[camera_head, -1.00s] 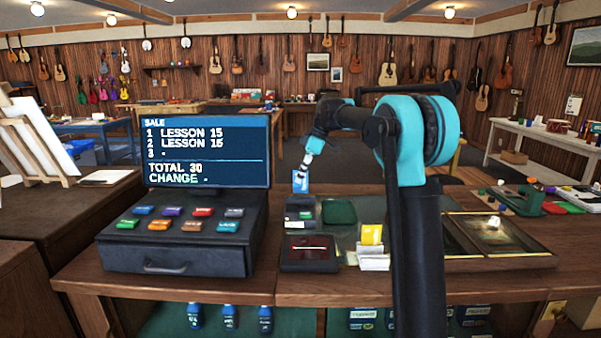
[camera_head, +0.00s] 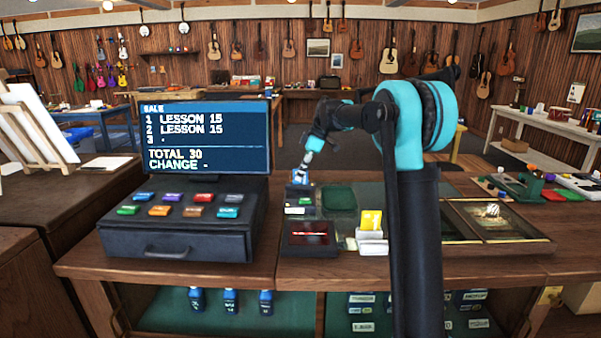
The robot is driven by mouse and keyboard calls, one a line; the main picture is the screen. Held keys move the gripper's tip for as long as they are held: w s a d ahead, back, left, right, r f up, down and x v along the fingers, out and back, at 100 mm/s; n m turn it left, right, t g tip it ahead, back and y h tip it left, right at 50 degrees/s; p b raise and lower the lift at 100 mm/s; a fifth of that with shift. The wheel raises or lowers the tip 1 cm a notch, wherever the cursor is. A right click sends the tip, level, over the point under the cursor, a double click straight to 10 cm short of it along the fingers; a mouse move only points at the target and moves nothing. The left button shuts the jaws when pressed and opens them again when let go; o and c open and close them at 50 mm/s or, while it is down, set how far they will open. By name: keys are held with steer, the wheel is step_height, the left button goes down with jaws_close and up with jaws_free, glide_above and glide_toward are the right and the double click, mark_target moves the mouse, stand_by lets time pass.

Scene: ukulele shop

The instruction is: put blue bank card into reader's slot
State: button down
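The blue bank card (camera_head: 300,178) stands upright at the top of the small dark card reader (camera_head: 299,200), which has a green patch on its front. The card's lower edge meets the reader's top; I cannot tell how deep it sits in the slot. My gripper (camera_head: 306,165) comes down from the upper right and is shut on the card's upper end. The fingertips are small in the view and partly cover the card.
The cash register (camera_head: 178,228) and its screen (camera_head: 206,138) stand left of the reader. A black box with a red display (camera_head: 309,238) sits in front of it. A holder with yellow cards (camera_head: 371,222) is to the right, and a green mat (camera_head: 339,197) lies beside the reader.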

stand_by(0.3)
steer(key=c, duration=1.6)
jaws_free()
steer(key=shift+c, duration=0.2)
steer(key=v, duration=1.2)
